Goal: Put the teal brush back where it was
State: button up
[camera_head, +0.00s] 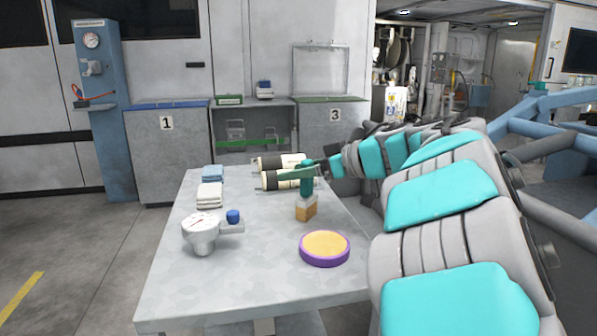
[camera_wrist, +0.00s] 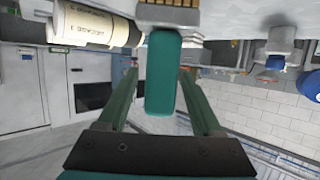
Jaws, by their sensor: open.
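The teal brush (camera_head: 306,188) stands upright on the grey table (camera_head: 265,285), its teal handle up and its tan bristle block at the table. In the wrist view the handle (camera_wrist: 163,85) runs between the two green fingers of my gripper (camera_wrist: 159,72), with a visible gap on each side. My gripper (camera_head: 300,173) is open around the upper handle and does not grip it. The tan bristle end (camera_wrist: 168,16) shows at the top edge of the wrist view, by the table surface.
A purple round pad with an orange top (camera_head: 325,245) lies in front of the brush. Folded cloths (camera_head: 209,195) and cream cylinders (camera_head: 270,180) are farther back. The table's front left is clear.

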jog(key=v, duration=1.2)
jog(key=shift+r, duration=0.15)
